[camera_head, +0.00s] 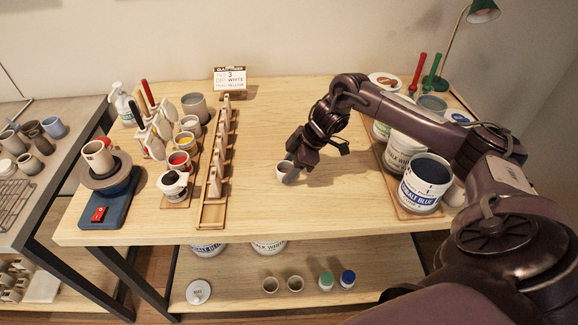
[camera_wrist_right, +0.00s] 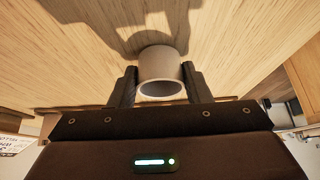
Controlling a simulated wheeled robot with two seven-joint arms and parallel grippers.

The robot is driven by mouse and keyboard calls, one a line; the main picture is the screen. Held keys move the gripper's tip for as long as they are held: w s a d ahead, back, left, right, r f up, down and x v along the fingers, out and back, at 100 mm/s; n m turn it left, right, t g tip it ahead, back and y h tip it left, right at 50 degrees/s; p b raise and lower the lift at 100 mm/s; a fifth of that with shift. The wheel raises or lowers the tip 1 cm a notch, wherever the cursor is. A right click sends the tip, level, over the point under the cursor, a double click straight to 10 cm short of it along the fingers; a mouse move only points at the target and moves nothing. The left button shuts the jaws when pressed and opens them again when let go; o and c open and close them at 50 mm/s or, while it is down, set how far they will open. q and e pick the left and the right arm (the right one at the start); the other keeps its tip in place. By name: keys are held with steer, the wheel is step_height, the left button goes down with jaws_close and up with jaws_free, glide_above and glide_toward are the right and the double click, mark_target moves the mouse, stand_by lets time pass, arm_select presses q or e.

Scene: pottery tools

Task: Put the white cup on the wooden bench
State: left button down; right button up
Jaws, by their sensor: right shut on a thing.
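The white cup (camera_head: 283,171) is at the tip of my right gripper (camera_head: 290,170), over the middle of the wooden bench (camera_head: 270,120). In the right wrist view the cup (camera_wrist_right: 160,72) sits between the two dark fingers of the right gripper (camera_wrist_right: 161,85), which are shut on it. The cup's shadow lies on the wood grain (camera_wrist_right: 60,60) around it. I cannot tell for sure whether its base touches the wood. My left gripper is not in view.
A wooden rack (camera_head: 214,165) stands to the left of the cup. A cobalt blue bucket (camera_head: 424,184) and other tubs stand at right. A pottery wheel (camera_head: 106,170) is at far left. The bench top around the cup is clear.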

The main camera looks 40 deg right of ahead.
steer(key=o, duration=1)
steer(key=b+v, duration=0.1)
steer(key=v, duration=1.1)
steer(key=shift+s, duration=0.1)
